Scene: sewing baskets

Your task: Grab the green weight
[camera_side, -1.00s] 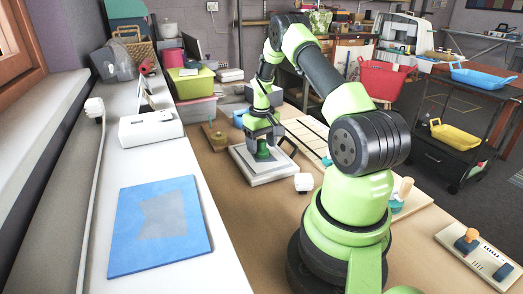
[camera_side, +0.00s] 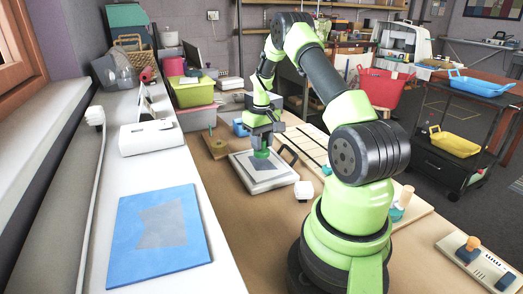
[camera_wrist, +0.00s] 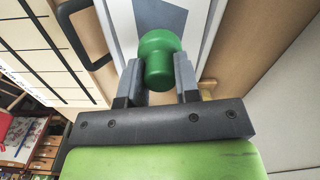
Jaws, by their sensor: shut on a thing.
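The green weight (camera_wrist: 160,60) is a small rounded piece with a narrower waist, seen between the two fingers in the wrist view. My gripper (camera_wrist: 158,80) is shut on it, with one finger on each side. In the side view the green weight (camera_side: 262,155) shows below my gripper (camera_side: 262,146), over a white tray-like board (camera_side: 281,181) with a grey patch. I cannot tell whether the weight touches the board.
A black handle (camera_side: 289,152) stands at the board's right edge. A small white block (camera_side: 303,190) sits in front of it. A wooden base with a peg (camera_side: 217,145) and a blue item (camera_side: 240,128) lie behind to the left.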

